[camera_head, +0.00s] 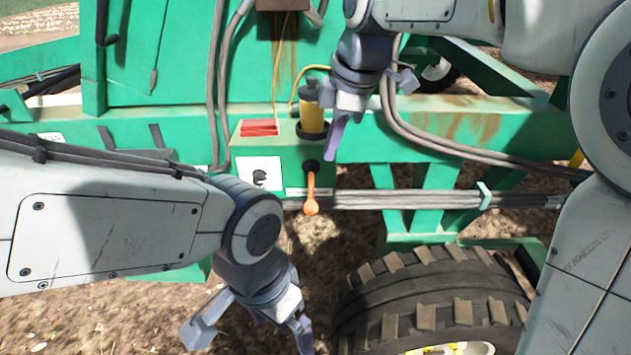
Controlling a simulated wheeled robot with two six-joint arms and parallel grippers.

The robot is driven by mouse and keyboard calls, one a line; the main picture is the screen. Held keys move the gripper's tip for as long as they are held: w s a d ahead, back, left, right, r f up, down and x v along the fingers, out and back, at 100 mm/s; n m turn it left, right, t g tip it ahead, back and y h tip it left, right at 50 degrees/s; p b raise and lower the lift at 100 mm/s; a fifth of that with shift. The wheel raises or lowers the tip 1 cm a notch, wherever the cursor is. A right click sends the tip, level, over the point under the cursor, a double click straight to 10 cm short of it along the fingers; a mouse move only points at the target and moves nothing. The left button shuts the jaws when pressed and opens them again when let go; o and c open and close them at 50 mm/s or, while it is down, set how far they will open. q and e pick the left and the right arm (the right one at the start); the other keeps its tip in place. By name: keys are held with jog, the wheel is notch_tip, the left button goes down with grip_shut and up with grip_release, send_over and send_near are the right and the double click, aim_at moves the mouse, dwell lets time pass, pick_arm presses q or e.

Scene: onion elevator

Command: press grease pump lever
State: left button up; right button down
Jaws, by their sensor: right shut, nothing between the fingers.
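The grease pump lever (311,195) is an orange handle with a rounded end. It hangs down from a dark pivot on the front of a green box (318,158). A yellow cylinder (312,115) with a dark cap stands on that box. My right gripper (334,143) comes in from the upper right and is shut and empty. Its purple-grey fingertips point down, just above and right of the lever's pivot in the picture; I cannot tell whether they touch the box. My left gripper (255,331) is at the bottom, its fingers spread apart, below and left of the lever.
A green machine frame (440,128) with grey hoses (412,140) surrounds the box. A bundle of pipes (400,199) runs right from beside the lever. A large black tyre (430,300) stands below right. A red block (259,128) sits left of the cylinder. Bare soil shows beneath.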

aim_at(313, 203)
jog(key=shift+f, duration=0.15)
jog(key=p+x, duration=0.3)
jog(key=x, duration=1)
jog(key=shift+a+f, duration=0.1)
jog(key=shift+f, duration=0.3)
pick_arm(q)
notch_tip(313, 203, up, 3)
jog(key=shift+r, duration=0.1)
